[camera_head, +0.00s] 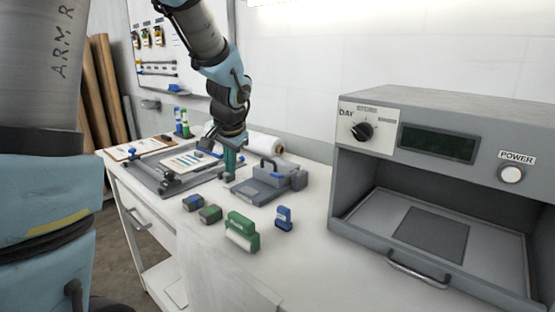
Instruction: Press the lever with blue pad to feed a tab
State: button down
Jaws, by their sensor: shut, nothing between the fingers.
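A grey device (283,179) stands on the white bench, with a raised lever-like part (267,166) and a small blue patch at its top. This looks like the lever with the blue pad, but the pad is too small to make out clearly. A flat grey base plate (248,191) extends from its front left. My gripper (229,170) points down just left of the device, beside the clipped sheet. Its fingers are shut and empty. I see no clear contact with the lever. No loose tab can be made out.
A frame holding a printed sheet (188,161) lies left of my gripper. A grey machine (440,190) fills the right.

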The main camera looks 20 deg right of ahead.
jog(key=d+r+m+t+p, duration=0.1)
jog(key=d+r+m, duration=0.1)
jog(key=d+r, duration=0.2)
jog(key=w+d+r+m+t+h+p, duration=0.1)
jog(key=d+r+m, duration=0.1)
jog(key=d, duration=0.9)
jog(key=shift+r+h+p, duration=0.3)
jog(key=shift+r+p, duration=0.1)
jog(key=shift+r, duration=0.45)
jog(key=shift+d+f, duration=0.1)
jog(key=shift+f, duration=0.05)
jog(key=b, duration=0.7)
send_over(278, 175)
jog(key=f, duration=0.7)
jog(key=shift+w+d+f, duration=0.25)
jog(key=shift+w+d, duration=0.1)
jog(key=shift+d, duration=0.05)
jog(key=shift+s+a+f+b, duration=0.1)
jog(key=shift+a+f+b, duration=0.1)
jog(key=shift+f+b, duration=0.2)
jog(key=shift+f, duration=0.1)
jog(key=shift+a+f+b, duration=0.1)
jog(key=shift+f+b, duration=0.2)
jog(key=shift+b, duration=0.3)
